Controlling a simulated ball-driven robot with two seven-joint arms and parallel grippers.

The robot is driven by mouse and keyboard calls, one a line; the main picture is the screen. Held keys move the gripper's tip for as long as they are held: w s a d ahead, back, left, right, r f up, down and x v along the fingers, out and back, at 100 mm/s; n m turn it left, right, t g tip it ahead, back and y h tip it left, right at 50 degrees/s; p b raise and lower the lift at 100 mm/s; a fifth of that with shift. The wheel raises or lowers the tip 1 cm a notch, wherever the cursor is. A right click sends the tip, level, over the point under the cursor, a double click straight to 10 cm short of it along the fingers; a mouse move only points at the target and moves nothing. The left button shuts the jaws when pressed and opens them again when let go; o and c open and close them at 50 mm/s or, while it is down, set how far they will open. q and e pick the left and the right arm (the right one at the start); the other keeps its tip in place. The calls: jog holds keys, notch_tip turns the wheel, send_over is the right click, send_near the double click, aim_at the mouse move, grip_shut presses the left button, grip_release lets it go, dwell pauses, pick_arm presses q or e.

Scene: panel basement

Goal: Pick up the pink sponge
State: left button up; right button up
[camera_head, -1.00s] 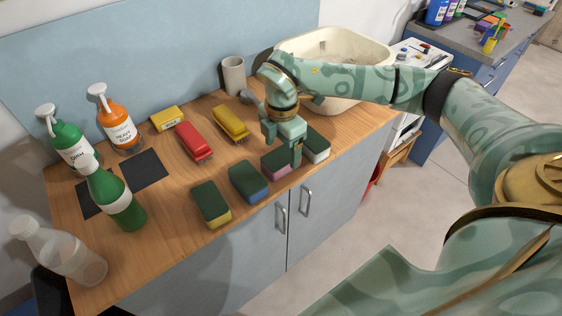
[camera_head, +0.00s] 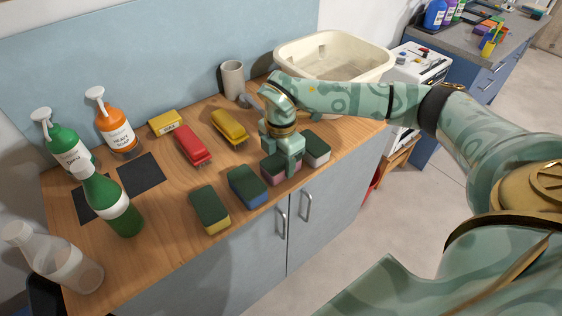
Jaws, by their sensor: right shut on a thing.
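The pink sponge (camera_head: 270,174) has a dark top and a pink lower part. It is near the front edge of the wooden counter, between the blue sponge and the white sponge. My right gripper (camera_head: 282,168) points down over it and is shut on it, and its fingers hide part of it. I cannot tell whether the sponge is clear of the counter. My left gripper is not in view.
The blue sponge (camera_head: 248,190) and yellow-green sponge (camera_head: 211,213) lie left; the white sponge (camera_head: 316,151) lies close on the right. Red (camera_head: 192,148) and yellow (camera_head: 230,127) brushes lie behind. Bottles stand left, including a green bottle (camera_head: 117,212). A cream basin (camera_head: 340,57) is at back right.

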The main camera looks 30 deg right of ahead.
jog(key=shift+r, duration=0.55)
jog(key=s+a+r+p, duration=0.2)
jog(key=s+r+p, duration=0.1)
jog(key=s+r, duration=0.8)
jog(key=s, duration=0.2)
jog(key=shift+s+a+r, duration=0.3)
jog(key=shift+s+r, duration=0.05)
jog(key=shift+s, duration=0.05)
